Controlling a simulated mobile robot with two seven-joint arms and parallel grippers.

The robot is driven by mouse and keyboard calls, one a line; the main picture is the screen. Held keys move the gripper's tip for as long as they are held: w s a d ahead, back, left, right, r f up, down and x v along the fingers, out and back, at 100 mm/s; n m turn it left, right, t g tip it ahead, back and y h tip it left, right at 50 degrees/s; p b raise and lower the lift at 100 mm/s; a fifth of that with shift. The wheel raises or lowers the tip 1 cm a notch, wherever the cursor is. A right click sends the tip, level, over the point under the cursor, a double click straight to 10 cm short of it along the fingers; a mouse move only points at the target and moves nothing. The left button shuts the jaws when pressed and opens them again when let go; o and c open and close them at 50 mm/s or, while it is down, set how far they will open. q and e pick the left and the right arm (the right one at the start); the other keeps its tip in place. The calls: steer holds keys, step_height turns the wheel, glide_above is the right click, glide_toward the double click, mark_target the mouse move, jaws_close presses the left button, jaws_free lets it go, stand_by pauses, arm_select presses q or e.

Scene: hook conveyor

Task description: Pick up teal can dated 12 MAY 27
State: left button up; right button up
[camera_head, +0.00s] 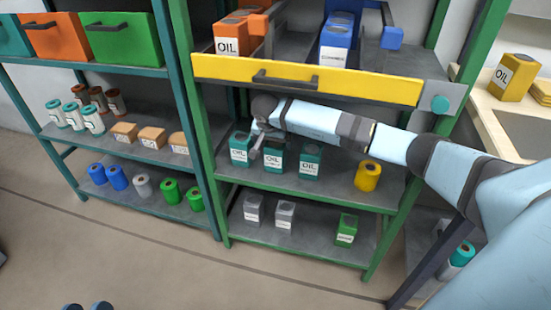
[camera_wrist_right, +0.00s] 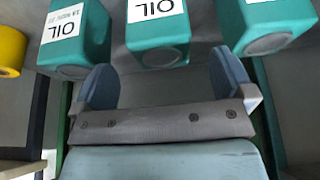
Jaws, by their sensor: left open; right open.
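Three teal OIL cans stand in a row on the green rack's middle shelf: a left one (camera_head: 240,148), a middle one (camera_head: 273,156) and a right one (camera_head: 311,160). Their dates are too small to read for certain. My right gripper (camera_head: 258,140) is open in front of the left and middle cans, partly covering them. The right wrist view shows the cans upside down; one can (camera_wrist_right: 157,35) is ahead between the open blue fingers (camera_wrist_right: 165,80), with nothing held. Small print on the can at its left (camera_wrist_right: 90,35) is blurred. My left gripper (camera_head: 87,306) shows only its parted fingertips at the bottom edge.
A yellow can (camera_head: 367,176) stands right of the teal cans. A yellow drawer front (camera_head: 305,80) overhangs the shelf. Grey cans (camera_head: 285,215) and a green can (camera_head: 347,229) are below. The neighbouring rack holds jars, boxes and rolls. The floor in front is clear.

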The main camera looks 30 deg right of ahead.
mark_target(276, 143)
steer(key=shift+w+d, duration=0.35)
steer(key=shift+d, duration=0.1)
steer(key=b+x, duration=0.2)
steer(key=x, duration=0.3)
arm_select(q)
step_height(276, 143, down, 3)
steer(key=shift+d+f+g, duration=0.1)
steer(key=shift+f+g, duration=0.05)
steer(key=shift+g, duration=0.55)
arm_select(e)
steer(key=c, duration=1.2)
steer(key=shift+c, duration=0.2)
